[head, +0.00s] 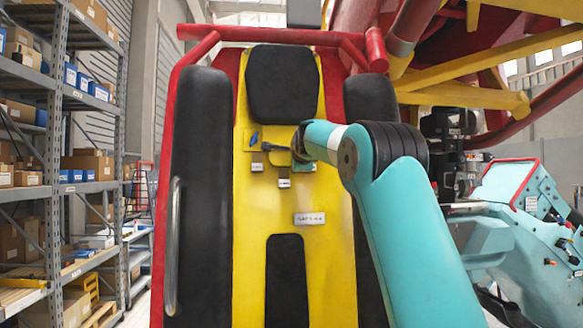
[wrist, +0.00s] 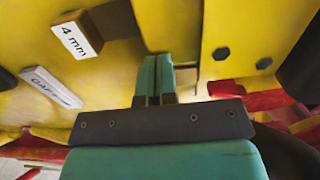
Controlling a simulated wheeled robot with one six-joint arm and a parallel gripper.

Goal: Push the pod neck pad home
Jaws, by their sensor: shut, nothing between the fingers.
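The neck pad is most likely the dark, rounded pad (head: 282,84) at the top of the yellow seat back (head: 310,256) in the head view. It looks upright, and I cannot tell how closely it sits against the back. My gripper (wrist: 158,75) shows in the wrist view as two teal fingers close together, shut and empty, in front of yellow panel. I cannot tell whether the tips touch it. In the head view my gripper is mostly hidden by my wrist, below the pad's lower right.
Black side bolsters (head: 199,180) and a red tube frame (head: 210,45) flank the seat back. Small labels sit below the pad, one reading "4 mm" (wrist: 77,36), beside a blue item (head: 254,139). Shelving (head: 55,150) stands left; a teal console (head: 530,215) stands right.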

